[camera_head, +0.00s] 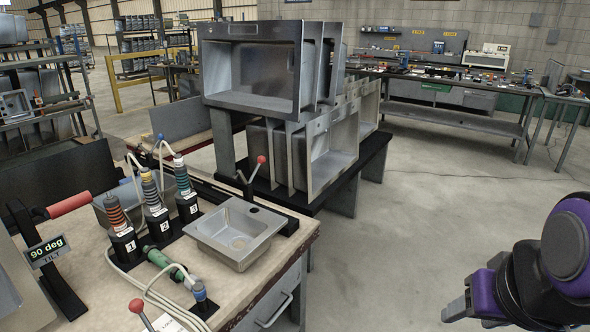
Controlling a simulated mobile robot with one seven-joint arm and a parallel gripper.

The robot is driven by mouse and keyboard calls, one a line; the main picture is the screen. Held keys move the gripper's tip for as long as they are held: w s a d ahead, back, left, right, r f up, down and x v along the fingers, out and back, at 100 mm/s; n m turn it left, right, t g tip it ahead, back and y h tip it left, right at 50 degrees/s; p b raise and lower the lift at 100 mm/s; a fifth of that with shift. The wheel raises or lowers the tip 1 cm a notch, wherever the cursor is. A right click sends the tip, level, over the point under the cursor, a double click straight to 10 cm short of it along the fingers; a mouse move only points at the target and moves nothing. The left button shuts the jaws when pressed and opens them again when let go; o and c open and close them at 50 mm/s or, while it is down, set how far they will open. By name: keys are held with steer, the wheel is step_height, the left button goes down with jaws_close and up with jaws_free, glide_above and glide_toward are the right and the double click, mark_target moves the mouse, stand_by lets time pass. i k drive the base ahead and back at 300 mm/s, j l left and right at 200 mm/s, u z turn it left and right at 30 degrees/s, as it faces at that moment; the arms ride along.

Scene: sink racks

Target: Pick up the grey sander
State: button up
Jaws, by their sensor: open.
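Several hand tools are on the workbench at the left. Three stand upright in black holders marked 1, 2 and 3: an orange-and-dark banded tool (113,212), a grey-and-tan tool with a yellow band (152,194), and a dark tool with a teal band (182,178). A green tool (165,262) lies in front of them. I cannot tell for sure which is the grey sander. My gripper (452,311) is at the lower right, open and empty, over the floor and well apart from the bench and tools.
A small steel sink (238,232) sits on the bench right of the holders. Pale hoses loop around the tools. A lever with a red knob (261,160) rises behind the sink. A black rack of large steel sinks (252,64) stands behind. The floor (420,220) in the middle is clear.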

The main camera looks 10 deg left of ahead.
mark_target(156, 211)
steer(key=i+u, duration=0.15)
steer(key=u, duration=0.25)
steer(key=i+u, duration=0.15)
steer(key=u, duration=0.3)
steer(key=i+u, duration=0.1)
steer(key=u, duration=0.3)
